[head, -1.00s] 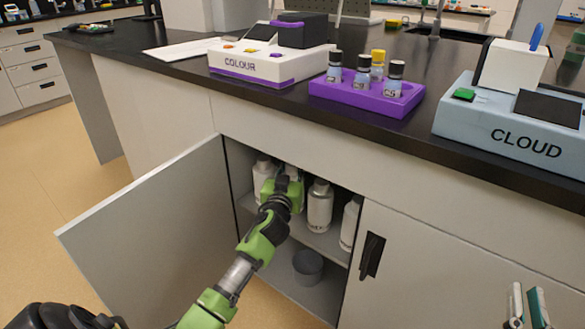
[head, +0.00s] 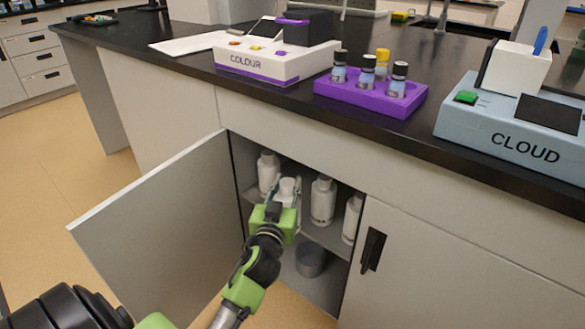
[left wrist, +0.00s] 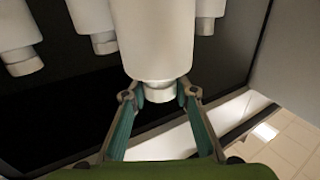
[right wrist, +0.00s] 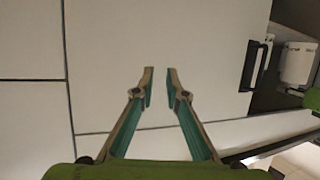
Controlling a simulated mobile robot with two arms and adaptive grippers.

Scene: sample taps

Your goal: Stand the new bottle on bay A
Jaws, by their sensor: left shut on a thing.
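My left gripper (head: 284,203) is at the open cupboard under the bench, shut on a white bottle (head: 287,187). In the left wrist view its fingers (left wrist: 160,95) close around the neck of this bottle (left wrist: 155,40). The arm hides the lower part of the bottle in the head view. Other white bottles stand on the shelf, one to its left (head: 268,172) and others to its right (head: 322,200). My right gripper (right wrist: 160,75) is open and empty in front of pale cupboard panels. No marking for bay A can be read.
The cupboard door (head: 160,230) hangs open at the left. A grey tub (head: 310,260) sits below the shelf. On the dark bench stand the COLOUR unit (head: 262,65), a purple rack (head: 365,97) of vials and the CLOUD unit (head: 510,130).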

